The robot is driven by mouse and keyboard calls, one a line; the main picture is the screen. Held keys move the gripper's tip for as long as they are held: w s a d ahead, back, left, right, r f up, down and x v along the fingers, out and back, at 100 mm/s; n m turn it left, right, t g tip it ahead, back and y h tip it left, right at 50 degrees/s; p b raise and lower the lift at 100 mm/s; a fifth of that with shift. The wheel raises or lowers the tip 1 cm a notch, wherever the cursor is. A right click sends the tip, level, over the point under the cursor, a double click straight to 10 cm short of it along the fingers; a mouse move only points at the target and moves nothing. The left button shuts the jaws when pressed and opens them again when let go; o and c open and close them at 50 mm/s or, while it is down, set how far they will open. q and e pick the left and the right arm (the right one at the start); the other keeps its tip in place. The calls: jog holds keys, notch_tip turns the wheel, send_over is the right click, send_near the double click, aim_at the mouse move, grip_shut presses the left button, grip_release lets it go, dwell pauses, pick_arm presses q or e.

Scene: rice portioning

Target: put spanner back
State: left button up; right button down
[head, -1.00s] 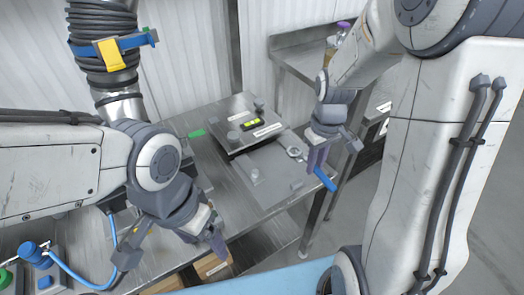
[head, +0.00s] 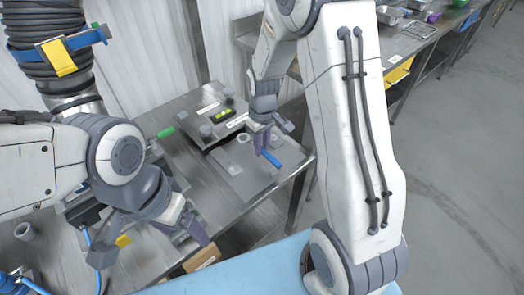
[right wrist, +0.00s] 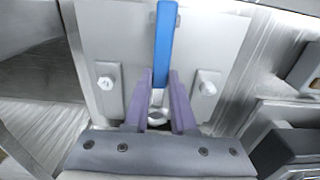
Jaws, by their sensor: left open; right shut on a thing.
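The spanner has a blue handle (head: 271,159) and a silver ring end (head: 244,137). My right gripper (head: 262,145) is shut on it, over the grey plate (head: 240,180) on the steel table. In the right wrist view the blue handle (right wrist: 165,45) points away beyond the purple fingers (right wrist: 160,90), and the ring end (right wrist: 157,117) is near the gripper body. A bracket with a pale bolt sits on each side of the spanner. I cannot tell whether the spanner touches the plate. My left gripper (head: 148,243) is open and empty over the table's near left part.
A metal box with a yellow-green display (head: 223,115) stands behind the plate. A green-ended item (head: 166,132) lies left of it. A cardboard box (head: 201,258) is below the table's front edge. A bench with trays (head: 390,15) stands at the back right.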

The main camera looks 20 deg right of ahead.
jog(key=shift+f, duration=1.45)
jog(key=shift+f, duration=0.2)
jog(key=c, duration=0.7)
grip_release()
jog(key=shift+c, duration=0.2)
jog(key=shift+r, duration=0.1)
notch_tip(320, 180, up, 12)
jog(key=r, duration=0.1)
jog(key=s+a+r+n, duration=0.2)
jog(key=s+a+r, duration=0.1)
jog(key=s+a, duration=0.8)
jog(key=s+a+n, duration=0.1)
jog(key=s+a, duration=0.2)
jog(key=s, duration=0.9)
jog(key=shift+s+r+y, duration=0.3)
jog(key=shift+s+y, duration=0.1)
